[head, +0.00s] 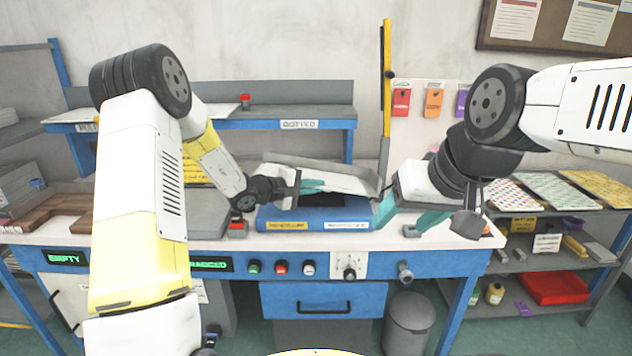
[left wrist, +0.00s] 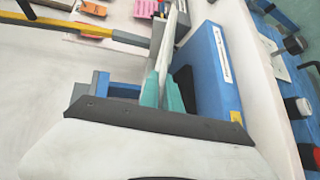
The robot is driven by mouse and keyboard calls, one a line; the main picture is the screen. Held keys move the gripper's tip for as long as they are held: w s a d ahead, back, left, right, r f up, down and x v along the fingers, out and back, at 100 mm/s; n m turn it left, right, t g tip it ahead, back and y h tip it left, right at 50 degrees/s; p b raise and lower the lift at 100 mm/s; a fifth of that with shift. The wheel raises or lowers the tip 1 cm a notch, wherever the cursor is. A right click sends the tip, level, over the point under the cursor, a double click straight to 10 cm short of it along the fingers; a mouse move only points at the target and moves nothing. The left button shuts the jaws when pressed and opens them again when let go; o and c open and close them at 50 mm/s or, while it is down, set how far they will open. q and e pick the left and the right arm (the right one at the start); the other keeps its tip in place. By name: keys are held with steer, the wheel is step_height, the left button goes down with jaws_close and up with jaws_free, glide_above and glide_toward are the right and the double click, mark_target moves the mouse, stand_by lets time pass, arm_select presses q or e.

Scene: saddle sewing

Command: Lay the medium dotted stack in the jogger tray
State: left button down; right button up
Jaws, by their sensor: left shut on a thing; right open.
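My left gripper (head: 314,186) is shut on a thin pale stack (head: 345,181), held tilted above a blue unit (head: 272,213) with a dark recess and two front labels. Its dots do not show. In the left wrist view, the teal fingers of my left gripper (left wrist: 162,94) pinch the stack (left wrist: 167,48), seen nearly edge-on, beside the blue unit (left wrist: 208,78). My right gripper (head: 409,214) is open and empty at the unit's right end. I cannot tell for sure whether this blue unit is the jogger tray.
A blue shelf edge with a "DOTTED" label (head: 299,124) stands behind. A yellow and grey upright post (head: 386,80) rises behind the bench. Patterned sheets lie on the right rack (head: 560,190). Buttons (head: 281,267) line the bench front. A grey bin (head: 408,325) stands below.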

arm_select(q)
steer(key=c, duration=1.5)
jaws_free()
